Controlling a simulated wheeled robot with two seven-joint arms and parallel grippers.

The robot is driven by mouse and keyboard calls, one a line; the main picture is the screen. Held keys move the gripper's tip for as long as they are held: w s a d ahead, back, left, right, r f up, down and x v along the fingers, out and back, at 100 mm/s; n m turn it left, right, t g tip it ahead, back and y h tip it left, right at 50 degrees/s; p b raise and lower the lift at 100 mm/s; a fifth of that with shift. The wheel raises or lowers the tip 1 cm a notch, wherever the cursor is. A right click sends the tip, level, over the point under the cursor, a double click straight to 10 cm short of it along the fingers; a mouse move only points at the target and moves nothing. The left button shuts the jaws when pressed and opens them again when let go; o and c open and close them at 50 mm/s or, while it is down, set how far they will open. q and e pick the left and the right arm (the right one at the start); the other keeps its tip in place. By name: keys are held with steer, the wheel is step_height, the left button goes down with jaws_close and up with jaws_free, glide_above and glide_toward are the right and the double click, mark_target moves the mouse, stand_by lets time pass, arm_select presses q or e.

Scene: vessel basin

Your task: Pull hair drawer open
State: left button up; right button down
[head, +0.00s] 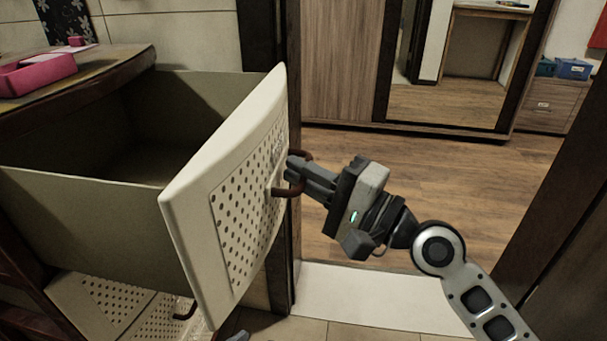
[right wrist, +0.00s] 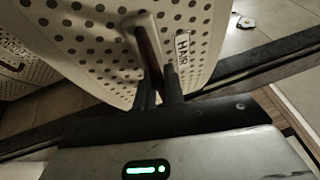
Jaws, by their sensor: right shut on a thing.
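The hair drawer (head: 240,200) is pulled well out of the cabinet. It has a cream front with a perforated panel, and its inside looks dark and empty where I can see it. A "HAIR" label (right wrist: 183,50) shows on the front in the right wrist view. My right gripper (head: 296,172) is shut on the brown drawer handle (head: 300,188). In the right wrist view the two fingers (right wrist: 158,90) sit at either side of the handle (right wrist: 149,45). My left gripper is not clearly seen.
A lower drawer front (head: 110,305) with a similar handle sits below. A wooden counter (head: 110,62) with a pink tray (head: 38,75) is above at the left. A doorway with open wooden floor (head: 420,180) lies to the right, and a dark door frame (head: 560,190) stands at the far right.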

steer(key=c, duration=1.8)
jaws_free()
steer(key=shift+o, duration=0.2)
arm_select(q)
steer(key=shift+f, duration=0.1)
arm_select(e)
steer(key=shift+d, duration=0.1)
